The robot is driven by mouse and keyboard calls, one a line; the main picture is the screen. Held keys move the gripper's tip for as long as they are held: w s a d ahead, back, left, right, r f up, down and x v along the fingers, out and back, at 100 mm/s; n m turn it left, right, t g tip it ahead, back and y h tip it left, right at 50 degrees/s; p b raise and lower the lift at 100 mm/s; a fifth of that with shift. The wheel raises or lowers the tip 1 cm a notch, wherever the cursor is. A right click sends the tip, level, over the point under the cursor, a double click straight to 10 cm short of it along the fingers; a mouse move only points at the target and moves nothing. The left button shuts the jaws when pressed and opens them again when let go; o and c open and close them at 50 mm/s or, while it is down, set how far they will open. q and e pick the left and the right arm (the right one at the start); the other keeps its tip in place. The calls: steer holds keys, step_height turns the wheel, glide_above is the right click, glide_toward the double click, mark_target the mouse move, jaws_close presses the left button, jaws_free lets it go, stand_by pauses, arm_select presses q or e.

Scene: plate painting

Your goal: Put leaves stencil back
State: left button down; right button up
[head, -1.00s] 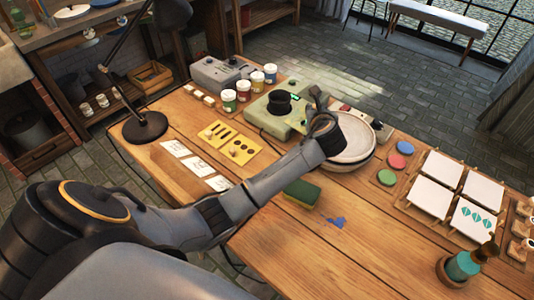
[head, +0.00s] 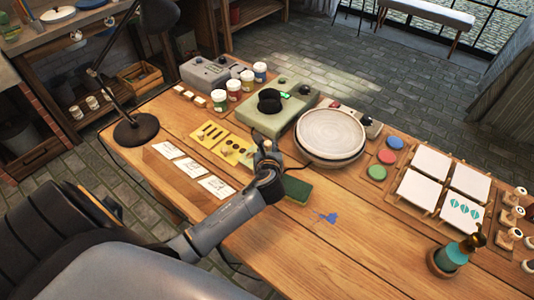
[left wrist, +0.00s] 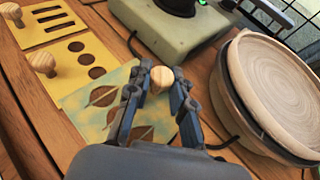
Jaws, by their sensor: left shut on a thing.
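The leaves stencil (left wrist: 104,92) is a yellow card smeared with blue-green, with leaf-shaped cutouts and a round wooden knob (left wrist: 162,77). My left gripper (head: 266,147) is shut on the knob, as the left wrist view shows (left wrist: 158,84). The stencil lies beside the yellow three-hole stencil (head: 233,149), close to its edge. I cannot tell whether it touches the table, and my gripper mostly hides it in the head view. The slotted stencil (head: 210,134) is on the far side of the three-hole one. My right gripper is not in view.
A turntable with a round plate (head: 330,132) stands right of my left gripper, and a green machine (head: 290,105) behind it. A green sponge (head: 297,190) and white cards (head: 191,168) lie near my arm. A white tile (head: 465,209) bears teal leaves.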

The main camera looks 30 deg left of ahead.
arm_select(q)
steer(key=shift+s+f, duration=0.1)
steer(key=shift+f, duration=1.6)
steer(key=c, duration=1.2)
jaws_free()
steer(key=shift+f, duration=0.1)
steer(key=shift+o, duration=0.2)
steer(key=v, duration=1.2)
